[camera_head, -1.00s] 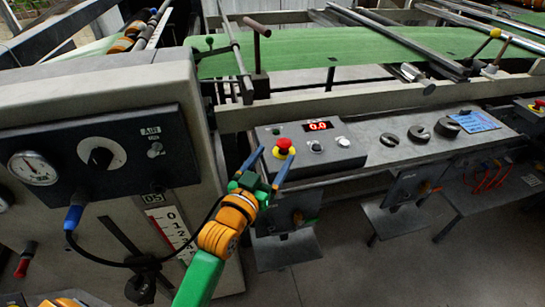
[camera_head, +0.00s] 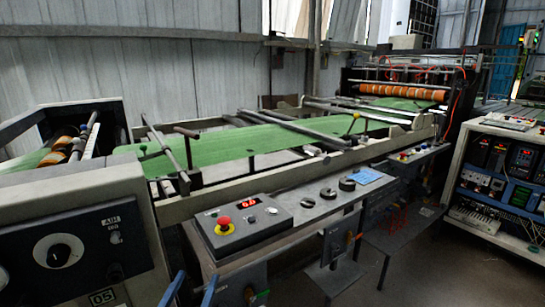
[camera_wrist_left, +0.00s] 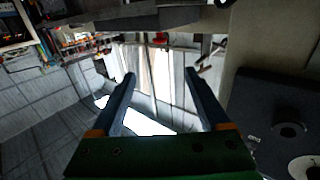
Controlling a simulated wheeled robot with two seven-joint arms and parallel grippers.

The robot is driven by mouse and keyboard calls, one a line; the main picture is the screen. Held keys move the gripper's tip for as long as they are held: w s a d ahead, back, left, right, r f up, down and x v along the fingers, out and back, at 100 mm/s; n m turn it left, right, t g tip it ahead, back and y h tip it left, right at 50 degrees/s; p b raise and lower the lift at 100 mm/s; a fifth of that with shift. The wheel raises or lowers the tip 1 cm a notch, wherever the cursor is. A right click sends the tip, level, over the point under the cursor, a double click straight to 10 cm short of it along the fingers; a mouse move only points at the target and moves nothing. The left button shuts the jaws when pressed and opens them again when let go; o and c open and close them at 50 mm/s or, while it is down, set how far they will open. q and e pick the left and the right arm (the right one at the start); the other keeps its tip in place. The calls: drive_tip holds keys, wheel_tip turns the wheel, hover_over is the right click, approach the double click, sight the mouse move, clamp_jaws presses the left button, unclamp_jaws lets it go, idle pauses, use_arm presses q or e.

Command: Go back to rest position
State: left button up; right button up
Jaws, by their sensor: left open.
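My left gripper (camera_head: 191,290) shows only by its two blue fingers at the bottom edge of the head view, below the control box (camera_head: 240,226) with the red emergency button (camera_head: 224,221). In the left wrist view the left gripper (camera_wrist_left: 161,80) is open, with two blue fingers apart and nothing between them. The left gripper is apart from the box. My right gripper is in neither view.
A grey machine cabinet (camera_head: 125,190) with a dial stands at left. The green web (camera_head: 230,146) runs along the machine behind the control shelf. A rack of electrical controls (camera_head: 500,185) stands at far right.

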use_arm(q)
wheel_tip(320, 180, down, 12)
drive_tip(key=g+p, duration=0.2)
drive_tip(key=g, duration=0.2)
drive_tip(key=s+f+g+p, duration=0.2)
drive_tip(key=s+f+g, duration=0.1)
drive_tip(key=s+f, duration=0.4)
drive_tip(key=s+f+g+p, duration=0.1)
drive_tip(key=s+f+g, duration=0.1)
drive_tip(key=s+f, duration=0.5)
drive_tip(key=s+a+f+g+p, duration=0.1)
drive_tip(key=s+f+g, duration=0.3)
drive_tip(key=s, duration=0.8)
drive_tip(key=s+a+f+m+g+y+p, duration=0.1)
drive_tip(key=s+f+g, duration=0.3)
drive_tip(key=s+f, duration=0.4)
drive_tip(key=s+a+p, duration=0.1)
drive_tip(key=s, duration=0.3)
drive_tip(key=shift+s+f+y, duration=0.2)
drive_tip(key=shift+s+y, duration=0.05)
drive_tip(key=shift+y, duration=0.05)
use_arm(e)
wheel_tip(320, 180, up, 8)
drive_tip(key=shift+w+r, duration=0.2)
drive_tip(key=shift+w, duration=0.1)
